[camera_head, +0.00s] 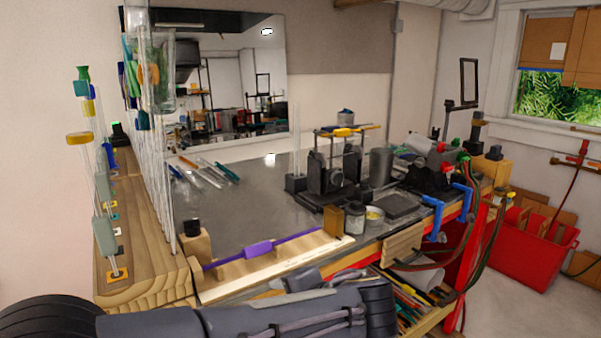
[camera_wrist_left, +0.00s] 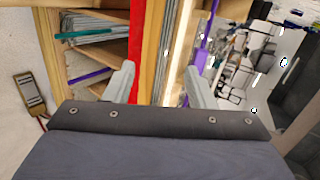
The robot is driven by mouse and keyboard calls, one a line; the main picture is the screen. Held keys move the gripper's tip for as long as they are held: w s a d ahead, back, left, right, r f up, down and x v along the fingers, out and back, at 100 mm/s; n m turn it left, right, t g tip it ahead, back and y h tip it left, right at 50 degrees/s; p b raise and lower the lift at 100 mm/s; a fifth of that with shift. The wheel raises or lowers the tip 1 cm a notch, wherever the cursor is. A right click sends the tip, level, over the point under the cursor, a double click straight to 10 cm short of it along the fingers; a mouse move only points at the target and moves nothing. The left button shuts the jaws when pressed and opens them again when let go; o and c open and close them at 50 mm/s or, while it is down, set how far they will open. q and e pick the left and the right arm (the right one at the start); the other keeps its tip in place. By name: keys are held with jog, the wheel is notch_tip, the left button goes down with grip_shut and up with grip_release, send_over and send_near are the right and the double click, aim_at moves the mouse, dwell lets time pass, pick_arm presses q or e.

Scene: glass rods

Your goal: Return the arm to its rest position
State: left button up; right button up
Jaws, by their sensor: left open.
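In the wrist view, the two pale fingers of my left gripper (camera_wrist_left: 164,78) stand wide apart with nothing held between them. In the head view, my left arm stretches along the bottom edge in front of the workbench (camera_head: 255,210), and I cannot make out its fingertips there. A glass rod with a purple sleeve (camera_head: 260,249) lies along wooden supports at the bench's front edge, apart from the arm. A purple piece (camera_wrist_left: 201,52) also shows beyond the fingers in the wrist view. My right gripper is in neither view.
A wooden rack (camera_head: 150,283) with several tall upright glass rods stands at the left. A black fixture (camera_head: 335,185) stands at mid-bench. Blue clamps (camera_head: 434,222) and hoses hang at the right edge. In the wrist view, wooden shelves (camera_wrist_left: 103,17) with rods lie beyond the fingers.

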pick_arm(q)
jog(key=s+a+f+n+g+h, duration=0.3)
jog(key=s+a, duration=0.2)
jog(key=a, duration=0.4)
jog(key=s+a+f+n+g+h, duration=0.25)
jog(key=s+a, duration=0.35)
jog(key=a, duration=0.3)
jog(key=s+f+n+t+h, duration=0.1)
jog(key=s+f+n+h, duration=0.1)
jog(key=s, duration=0.4)
jog(key=s+f+n+t+h, duration=0.1)
jog(key=s+f+n+h, duration=0.1)
jog(key=s, duration=0.4)
jog(key=shift+a+f+n+h, duration=0.2)
jog(key=shift+n+h, duration=0.45)
jog(key=shift+n, duration=0.6)
